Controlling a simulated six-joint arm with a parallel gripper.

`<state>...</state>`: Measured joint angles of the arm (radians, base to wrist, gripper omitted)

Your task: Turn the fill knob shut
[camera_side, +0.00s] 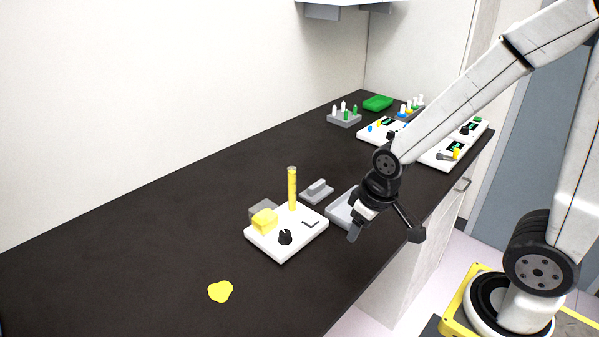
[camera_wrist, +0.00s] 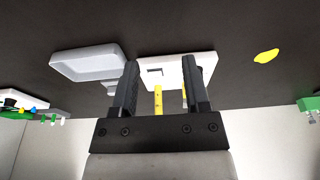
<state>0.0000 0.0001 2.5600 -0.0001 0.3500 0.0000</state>
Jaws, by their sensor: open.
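The black fill knob (camera_side: 285,237) stands on top of a white station (camera_side: 262,247), near its front corner, in the side view. A tall yellow tube (camera_side: 292,188) and a yellow block (camera_side: 264,221) are on the same station. My gripper (camera_side: 354,233) is in the air to the right of the station, apart from the knob. In the wrist view my gripper (camera_wrist: 161,64) shows two spread fingers with nothing between them touching. The white station (camera_wrist: 170,68) is beyond the fingers there. I cannot make out the knob in that view; a finger may hide it.
A yellow puddle (camera_side: 220,291) lies on the dark bench (camera_side: 150,225) in front of the station. A grey tray (camera_side: 340,207) is behind my gripper, beside a small grey holder (camera_side: 317,190). Racks and white stations (camera_side: 445,154) stand farther back. The bench's left part is clear.

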